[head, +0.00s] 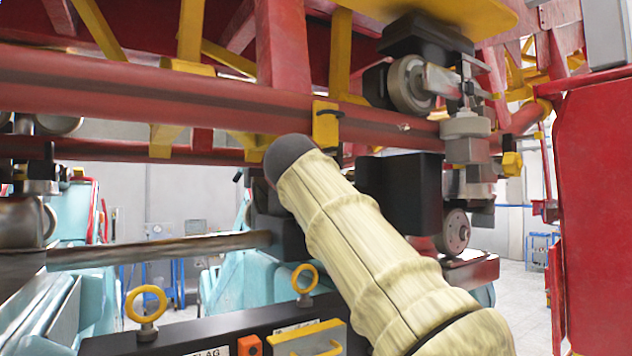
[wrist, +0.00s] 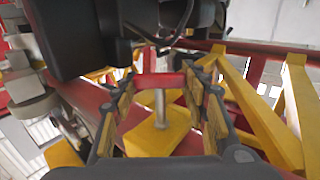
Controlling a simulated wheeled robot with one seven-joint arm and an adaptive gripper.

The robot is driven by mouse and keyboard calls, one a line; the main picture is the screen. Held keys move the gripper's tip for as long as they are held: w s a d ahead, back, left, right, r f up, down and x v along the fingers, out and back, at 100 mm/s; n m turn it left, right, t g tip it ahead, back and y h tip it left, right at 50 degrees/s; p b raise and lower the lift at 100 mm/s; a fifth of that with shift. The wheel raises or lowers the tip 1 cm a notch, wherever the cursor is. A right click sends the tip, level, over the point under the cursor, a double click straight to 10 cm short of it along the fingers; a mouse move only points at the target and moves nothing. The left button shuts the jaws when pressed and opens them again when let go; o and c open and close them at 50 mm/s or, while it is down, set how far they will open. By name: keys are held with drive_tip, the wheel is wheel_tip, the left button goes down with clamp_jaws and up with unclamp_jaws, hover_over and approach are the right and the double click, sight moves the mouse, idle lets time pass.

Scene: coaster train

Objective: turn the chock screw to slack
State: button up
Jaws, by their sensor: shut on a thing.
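In the wrist view the chock screw shows as a red crossbar (wrist: 160,80) on a grey shank (wrist: 160,107). The shank stands on a yellow block (wrist: 155,138). My gripper (wrist: 162,82) has its tan-padded fingers on either side of the crossbar and is shut on it, one finger at each end. In the head view my arm's cream sleeve fills the middle and hides the gripper and the screw. The screw's slack setting cannot be read in either view.
A red tube rail (head: 130,85) crosses above my arm. Wheel assemblies (head: 408,82) hang at the upper right, and a red panel (head: 610,200) stands at the right. A black box with yellow eyebolts (head: 147,302) lies below. Yellow struts (wrist: 250,105) stand close right of the fingers.

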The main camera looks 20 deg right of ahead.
drive_tip(key=h, duration=0.1)
drive_tip(key=m+g+h, duration=0.1)
drive_tip(key=m+h, duration=0.1)
drive_tip(key=shift+w+a+f+g, duration=0.25)
drive_tip(key=shift+w+g, duration=0.05)
drive_tip(key=shift+g, duration=0.1)
drive_tip(key=m+h+p, duration=0.1)
drive_tip(key=m+g+h+p, duration=0.2)
drive_tip(key=shift+r+h+p, duration=0.25)
drive_tip(key=shift+h+p, duration=0.05)
drive_tip(key=shift+p, duration=0.05)
drive_tip(key=m+g+h+p, duration=0.1)
drive_tip(key=g+p, duration=0.1)
drive_tip(key=p, duration=0.1)
drive_tip(key=m+g+h+p, duration=0.2)
drive_tip(key=p, duration=0.1)
drive_tip(key=shift+s+d+r+m+g, duration=0.2)
drive_tip(key=shift+m+g, duration=0.1)
drive_tip(key=shift+g, duration=0.1)
drive_tip(key=m+g+p, duration=0.1)
drive_tip(key=p, duration=0.1)
drive_tip(key=shift+g+h+p, duration=0.4)
drive_tip(key=shift+s+f+m+g+p, duration=0.15)
drive_tip(key=shift+f+m+g+p, duration=0.05)
drive_tip(key=shift+m+g+p, duration=0.4)
drive_tip(key=o, duration=1.2)
